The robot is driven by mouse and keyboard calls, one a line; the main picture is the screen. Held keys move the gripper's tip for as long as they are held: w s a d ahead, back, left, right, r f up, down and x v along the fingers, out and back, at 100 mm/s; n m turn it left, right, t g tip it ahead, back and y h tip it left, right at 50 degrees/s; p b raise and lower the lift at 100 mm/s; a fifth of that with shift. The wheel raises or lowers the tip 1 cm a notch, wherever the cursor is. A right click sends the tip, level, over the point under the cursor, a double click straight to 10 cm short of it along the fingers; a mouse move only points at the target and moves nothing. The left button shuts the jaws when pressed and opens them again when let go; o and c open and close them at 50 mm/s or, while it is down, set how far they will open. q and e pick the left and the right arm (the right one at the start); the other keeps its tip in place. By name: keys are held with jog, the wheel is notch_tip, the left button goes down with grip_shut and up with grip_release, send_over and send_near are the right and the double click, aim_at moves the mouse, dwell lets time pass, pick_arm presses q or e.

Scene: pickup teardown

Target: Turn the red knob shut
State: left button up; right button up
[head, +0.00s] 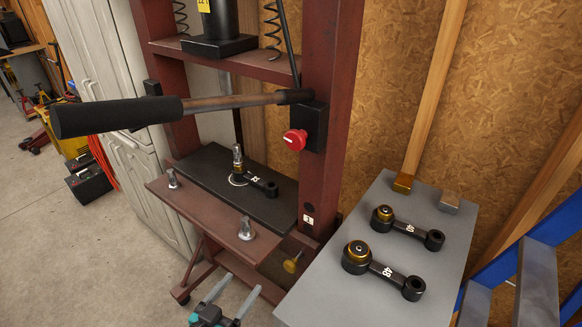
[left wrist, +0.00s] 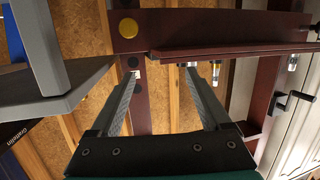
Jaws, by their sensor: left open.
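The red knob (head: 295,139) sits on a black valve block (head: 316,127) on the right post of the dark red press frame (head: 330,75). A small white mark shows on its face. My left gripper (head: 231,288) is at the bottom of the head view, well below the knob and apart from it. Its two fingers are spread with nothing between them. In the left wrist view the open fingers (left wrist: 163,80) point towards the dark red frame (left wrist: 215,25). I cannot make out the knob in that view. My right gripper is not in view.
The press's long black-gripped lever (head: 115,116) reaches out left of the knob. Below are a black plate (head: 205,177) with a linkage part and a dark red shelf (head: 195,207) with metal pins. A grey table (head: 330,290) with two black arms stands at right.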

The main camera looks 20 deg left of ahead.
pick_arm(q)
notch_tip(320, 180, up, 14)
jog(key=w+d+f+m+t+h, duration=0.1)
jog(key=w+t+h, duration=0.1)
jog(key=t, duration=0.2)
jog(key=m+t+h+p, duration=0.1)
jog(key=m+t+h, duration=0.1)
jog(key=h, duration=0.2)
send_near(293, 144)
jog(key=p+x, duration=0.1)
jog(key=x, duration=0.8)
jog(key=shift+w, duration=0.15)
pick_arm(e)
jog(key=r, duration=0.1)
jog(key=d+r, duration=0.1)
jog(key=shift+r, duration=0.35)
pick_arm(q)
grip_shut()
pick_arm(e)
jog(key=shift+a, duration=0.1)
